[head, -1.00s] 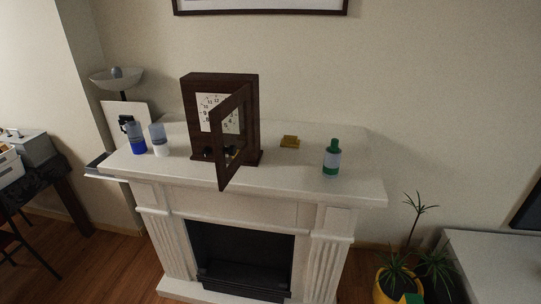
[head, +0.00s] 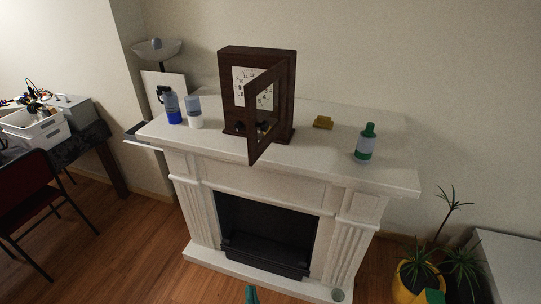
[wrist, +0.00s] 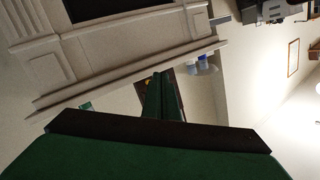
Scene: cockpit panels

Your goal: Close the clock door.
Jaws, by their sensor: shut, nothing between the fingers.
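The dark wooden clock (head: 285,95) stands on the mantel of a white fireplace in the head view. Its clock door (head: 252,125) is swung open toward the front, standing out past the mantel's front edge and partly covering the white dial. My gripper (head: 252,294) shows only as a green tip at the bottom edge of the head view, well below and apart from the door. In the wrist view my gripper (wrist: 165,85) has its green fingers shut together and empty, pointing toward the mantel. A dark brown part behind the fingers may be the clock, mostly hidden.
A potted plant (head: 415,275) stands at lower right, a red chair (head: 28,200) at left. The floor before the fireplace looks clear.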

